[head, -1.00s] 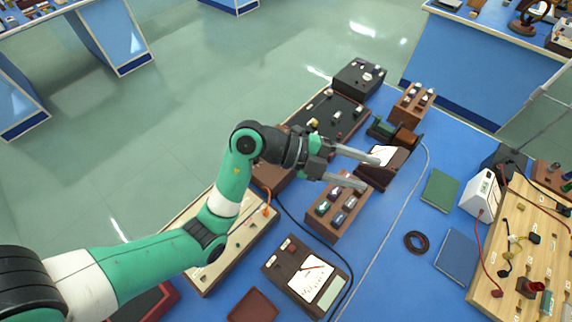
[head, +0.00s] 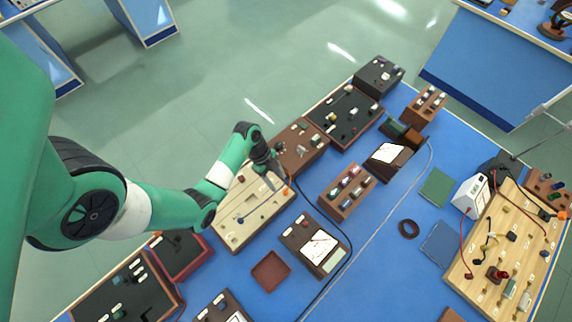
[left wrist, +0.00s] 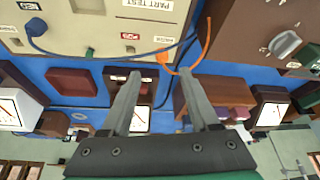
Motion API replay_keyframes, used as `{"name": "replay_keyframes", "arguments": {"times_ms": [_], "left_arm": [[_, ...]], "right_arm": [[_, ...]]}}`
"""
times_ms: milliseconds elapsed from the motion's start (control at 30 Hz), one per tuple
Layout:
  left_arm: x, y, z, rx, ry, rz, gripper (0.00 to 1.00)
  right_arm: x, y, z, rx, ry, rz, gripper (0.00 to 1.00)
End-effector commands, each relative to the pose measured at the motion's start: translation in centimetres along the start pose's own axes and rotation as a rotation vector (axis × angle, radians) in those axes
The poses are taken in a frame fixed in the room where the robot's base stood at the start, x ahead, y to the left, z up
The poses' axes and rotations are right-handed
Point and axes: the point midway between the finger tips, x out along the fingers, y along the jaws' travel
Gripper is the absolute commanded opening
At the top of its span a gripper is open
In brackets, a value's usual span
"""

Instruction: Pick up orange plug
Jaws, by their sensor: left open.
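The orange plug (head: 286,190) sits at the right end of the beige panel (head: 232,237). In the left wrist view the plug (left wrist: 162,57) lies at the panel's edge, with an orange cable (left wrist: 207,42) curving off to the right. My left gripper (head: 276,183) is over that end of the panel, close to the plug. In the left wrist view its two fingers (left wrist: 160,75) are apart and empty. The plug shows just beyond the gap between the fingertips; I cannot tell the exact distance. My right gripper is not in view.
A brown box (head: 302,143) adjoins the panel's far end. A meter (head: 316,245) and a box with several knobs (head: 346,191) stand to the right. A dark cable runs across the blue table between them. A blue plug (left wrist: 37,28) is also on the panel.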

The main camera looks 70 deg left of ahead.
Motion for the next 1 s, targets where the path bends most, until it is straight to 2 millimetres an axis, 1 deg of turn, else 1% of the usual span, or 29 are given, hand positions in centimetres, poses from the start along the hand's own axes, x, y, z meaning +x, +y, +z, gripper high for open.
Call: {"name": "replay_keyframes", "arguments": {"times_ms": [33,100,267,333,500,600,667,867,1000], "left_arm": [[1.2,0.1,0.1,0.001,0.000,0.003,0.62],[1.9,0.0,0.1,0.001,0.000,0.001,0.62],[2.1,-0.1,0.0,0.001,0.000,-0.001,0.62],[2.8,-0.1,0.0,0.002,0.000,0.000,0.62],[5.9,-0.3,-0.1,0.003,0.000,0.001,0.62],[7.0,-0.3,-0.1,0.002,-0.001,0.000,0.62],[7.3,-0.3,-0.2,0.002,-0.001,0.000,0.62],[7.2,-0.3,-0.2,0.002,-0.001,-0.002,0.62],[7.2,-0.3,-0.2,0.002,-0.001,-0.002,0.37]], "right_arm": [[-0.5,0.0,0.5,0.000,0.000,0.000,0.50],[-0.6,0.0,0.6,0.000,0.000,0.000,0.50],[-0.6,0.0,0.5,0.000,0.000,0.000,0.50],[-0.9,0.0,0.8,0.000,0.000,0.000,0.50],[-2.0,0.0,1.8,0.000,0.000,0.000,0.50],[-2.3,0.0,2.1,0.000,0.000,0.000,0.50],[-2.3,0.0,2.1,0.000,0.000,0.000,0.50],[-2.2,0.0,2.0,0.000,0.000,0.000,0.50],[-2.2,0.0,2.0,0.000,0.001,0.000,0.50]]}}
